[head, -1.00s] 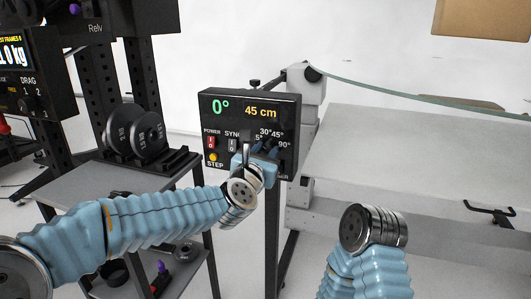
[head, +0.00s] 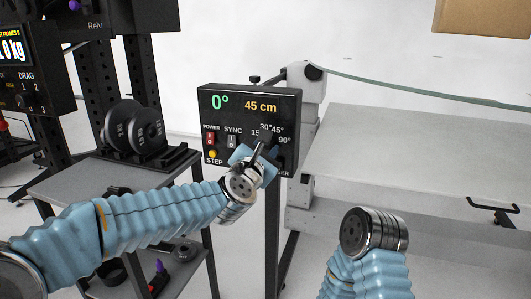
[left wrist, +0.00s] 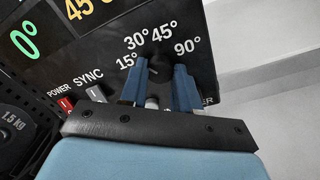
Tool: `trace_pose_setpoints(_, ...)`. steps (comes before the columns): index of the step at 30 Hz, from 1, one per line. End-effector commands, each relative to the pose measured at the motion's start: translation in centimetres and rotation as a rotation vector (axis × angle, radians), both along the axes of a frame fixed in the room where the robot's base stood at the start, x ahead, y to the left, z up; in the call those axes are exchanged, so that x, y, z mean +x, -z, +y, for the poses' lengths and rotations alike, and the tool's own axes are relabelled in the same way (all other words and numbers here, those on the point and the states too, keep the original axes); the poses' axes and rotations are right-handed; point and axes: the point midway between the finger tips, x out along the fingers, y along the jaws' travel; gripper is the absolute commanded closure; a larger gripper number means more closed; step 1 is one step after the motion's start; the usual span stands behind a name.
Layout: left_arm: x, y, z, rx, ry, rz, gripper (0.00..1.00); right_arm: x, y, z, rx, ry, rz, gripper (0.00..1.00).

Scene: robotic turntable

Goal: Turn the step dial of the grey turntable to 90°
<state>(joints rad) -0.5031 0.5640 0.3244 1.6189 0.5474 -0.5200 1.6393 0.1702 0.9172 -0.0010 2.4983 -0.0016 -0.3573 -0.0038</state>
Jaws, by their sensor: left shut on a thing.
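The grey turntable's black control panel (head: 225,125) faces me in the head view. Its display reads 0° in green and 45 cm in yellow. The black step dial (left wrist: 160,68) sits below the marks 15°, 30°, 45° and 90° in the left wrist view. My left gripper (left wrist: 158,82) is shut on the dial, one blue finger on each side. In the head view the left gripper (head: 265,148) covers most of the dial and looks tilted. Which mark the dial points at I cannot tell. My right wrist shows low in the head view; its fingers are not visible.
POWER and SYNC switches and a yellow STEP button (head: 212,154) are left of the dial. A cart (head: 85,185) with weight plates (head: 128,138) stands at the left. A wide pale table (head: 420,150) fills the right.

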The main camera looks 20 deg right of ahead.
Motion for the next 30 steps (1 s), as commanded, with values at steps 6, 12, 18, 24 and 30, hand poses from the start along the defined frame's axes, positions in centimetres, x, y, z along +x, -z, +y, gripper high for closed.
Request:
trace_pose_setpoints(6,-0.03,0.16,-0.01,0.167,0.0,-0.114,0.99,-0.02,0.76,0.08,0.002,-0.001,0.001,1.0)
trace_pose_setpoints(12,0.0,0.16,0.02,0.327,0.0,-0.22,0.99,-0.04,1.06,0.12,0.002,-0.002,0.002,1.0)
trace_pose_setpoints(18,-0.02,0.15,-0.01,0.484,0.001,-0.325,0.99,-0.05,1.2,0.14,0.004,-0.002,0.003,1.0)
trace_pose_setpoints(24,-0.01,0.13,0.01,0.642,0.001,-0.432,0.99,-0.05,1.21,0.15,0.004,-0.002,0.003,1.0)
trace_pose_setpoints(30,-0.02,0.11,-0.01,0.8,0.002,-0.539,0.99,-0.05,1.11,0.14,0.004,-0.002,0.003,1.0)
